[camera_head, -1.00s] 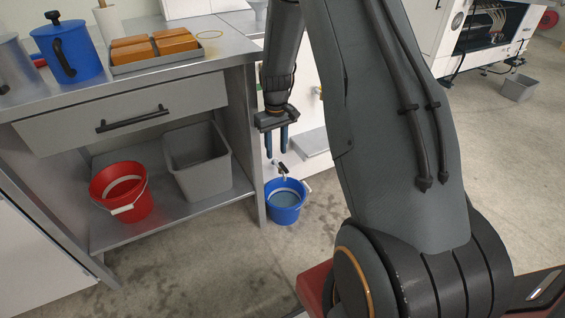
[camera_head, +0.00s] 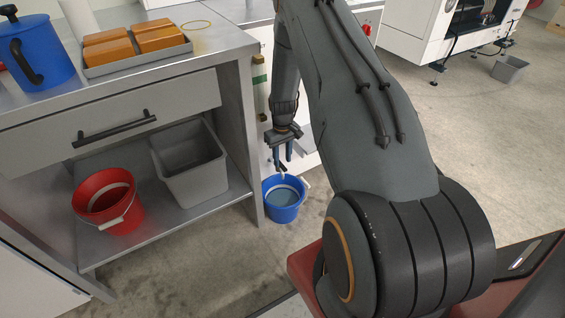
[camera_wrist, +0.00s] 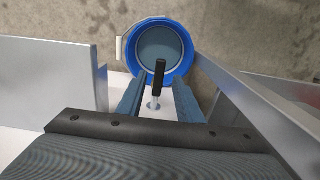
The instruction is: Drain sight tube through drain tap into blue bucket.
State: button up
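The blue bucket (camera_head: 283,212) stands upright on the floor beside the steel bench; it also shows in the wrist view (camera_wrist: 185,32). Its inside looks grey-blue; I cannot tell whether that is liquid. The drain tap's black-tipped lever (camera_wrist: 160,76) points over the bucket's near rim. My gripper (camera_head: 284,162) is just above the tap, pointing down. In the wrist view its blue fingers (camera_wrist: 158,88) are apart, one on each side of the lever, with gaps visible. A pale upright tube with a green band (camera_head: 261,88), apparently the sight tube, is partly hidden behind my arm.
A red bucket (camera_head: 122,214) and a grey bin (camera_head: 195,180) stand on the bench's lower shelf (camera_head: 160,228). The bench leg (camera_head: 247,150) is close left of my gripper. Concrete floor (camera_head: 200,270) is clear in front.

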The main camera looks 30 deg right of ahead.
aim_at(281, 165)
jog(key=shift+f, duration=1.2)
grip_shut()
